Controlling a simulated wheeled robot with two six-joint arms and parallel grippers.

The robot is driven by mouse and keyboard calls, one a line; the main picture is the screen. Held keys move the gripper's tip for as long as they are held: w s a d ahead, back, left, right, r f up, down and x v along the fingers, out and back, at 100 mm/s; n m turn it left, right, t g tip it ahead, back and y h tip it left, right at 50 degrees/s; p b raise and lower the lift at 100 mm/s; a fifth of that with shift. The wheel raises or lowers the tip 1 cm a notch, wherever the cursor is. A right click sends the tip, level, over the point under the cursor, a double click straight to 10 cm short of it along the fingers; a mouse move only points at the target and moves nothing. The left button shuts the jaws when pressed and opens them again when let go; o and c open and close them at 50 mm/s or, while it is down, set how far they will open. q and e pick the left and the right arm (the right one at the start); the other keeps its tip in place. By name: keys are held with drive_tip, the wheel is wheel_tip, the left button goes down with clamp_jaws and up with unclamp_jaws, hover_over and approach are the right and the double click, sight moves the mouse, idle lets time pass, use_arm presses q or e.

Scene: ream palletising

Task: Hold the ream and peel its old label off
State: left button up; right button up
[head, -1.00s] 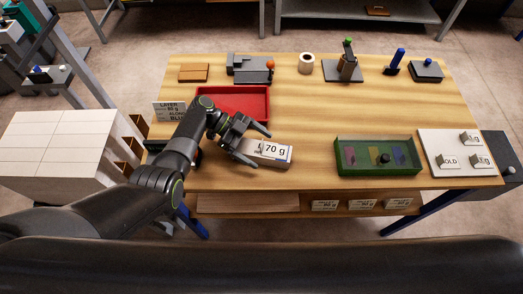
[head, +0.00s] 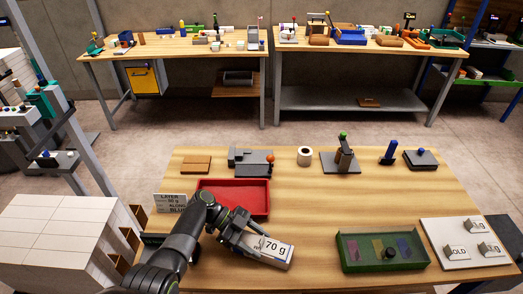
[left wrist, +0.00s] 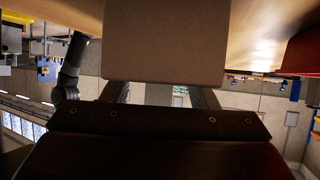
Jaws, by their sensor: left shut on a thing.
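The ream (head: 268,252) is a pale block with a white label reading "70 g" (head: 275,246), near the front middle of the wooden table. My left gripper (head: 254,243) is shut on the left end of the ream. In the left wrist view the plain brown end of the ream (left wrist: 165,42) fills the top middle, with the two fingers (left wrist: 165,95) partly hidden behind it. Whether the ream is lifted or rests on the table cannot be told. My right gripper is not in view.
A red tray (head: 262,211) lies just behind my left gripper. A green tray (head: 352,266) with coloured pads and a white board (head: 436,233) with label cards stand to the right. A tape roll (head: 305,156) and several fixtures line the back. Bare table separates ream and green tray.

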use_arm(q)
drive_tip(key=o, duration=1.2)
drive_tip(key=shift+c, duration=0.2)
drive_tip(key=shift+a, duration=0.1)
